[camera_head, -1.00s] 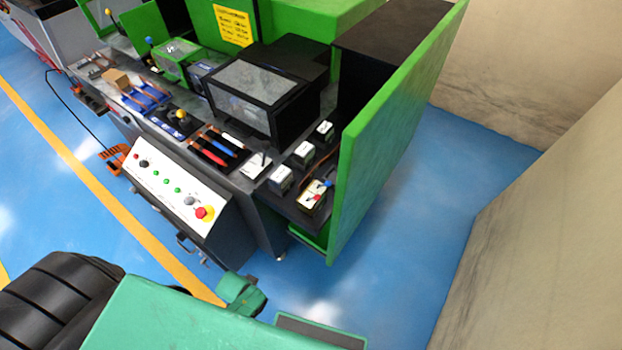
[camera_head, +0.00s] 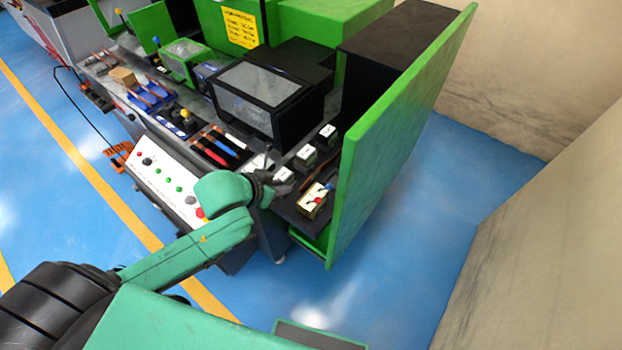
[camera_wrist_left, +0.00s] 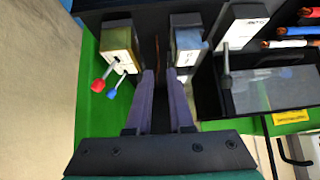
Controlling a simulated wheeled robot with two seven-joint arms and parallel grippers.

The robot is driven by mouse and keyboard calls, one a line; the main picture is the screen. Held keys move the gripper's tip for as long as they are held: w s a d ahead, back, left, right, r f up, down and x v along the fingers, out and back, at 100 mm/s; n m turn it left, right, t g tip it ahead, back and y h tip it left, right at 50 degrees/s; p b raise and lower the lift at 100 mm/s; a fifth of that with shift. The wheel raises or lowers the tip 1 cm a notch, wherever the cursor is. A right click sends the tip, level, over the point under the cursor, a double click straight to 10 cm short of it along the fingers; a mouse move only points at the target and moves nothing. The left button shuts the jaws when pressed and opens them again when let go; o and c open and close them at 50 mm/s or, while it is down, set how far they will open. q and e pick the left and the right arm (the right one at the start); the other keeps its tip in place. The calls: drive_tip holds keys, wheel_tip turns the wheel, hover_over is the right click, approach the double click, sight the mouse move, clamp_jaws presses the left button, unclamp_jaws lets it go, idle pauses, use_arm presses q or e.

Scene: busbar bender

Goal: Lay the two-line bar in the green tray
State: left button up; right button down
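My left gripper (camera_head: 283,188) is at the bench's right end, beside the small white-topped boxes. In the left wrist view its two fingers (camera_wrist_left: 160,76) stand apart with a gap between them, and nothing is clearly held. A thin copper-coloured strip (camera_wrist_left: 157,50) shows beyond the fingertips, between a yellow-sided box and a grey-blue box. In the head view copper-coloured pieces (camera_head: 325,172) lie near the same boxes. I cannot make out line marks, so I cannot tell which bar has two lines. I cannot pick out a green tray for certain. My right gripper is not in view.
A tall green panel (camera_head: 390,140) closes the bench's right end. A black box-shaped machine (camera_head: 265,90) stands behind the tools. A yellow-sided box with red and blue knobs (camera_head: 315,200) sits close to the gripper. Blue and red-handled tools (camera_head: 215,147) lie left.

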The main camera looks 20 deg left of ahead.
sight(309, 179)
use_arm(q)
drive_tip(key=shift+h, duration=0.5)
drive_tip(key=x, duration=0.5)
drive_tip(key=w+r+x, duration=0.1)
drive_tip(key=x, duration=0.4)
drive_tip(key=p+x, duration=0.1)
drive_tip(key=x, duration=0.4)
drive_tip(key=shift+w+r, duration=0.25)
drive_tip(key=shift+s, duration=0.1)
clamp_jaws()
drive_tip(key=shift+r, duration=0.1)
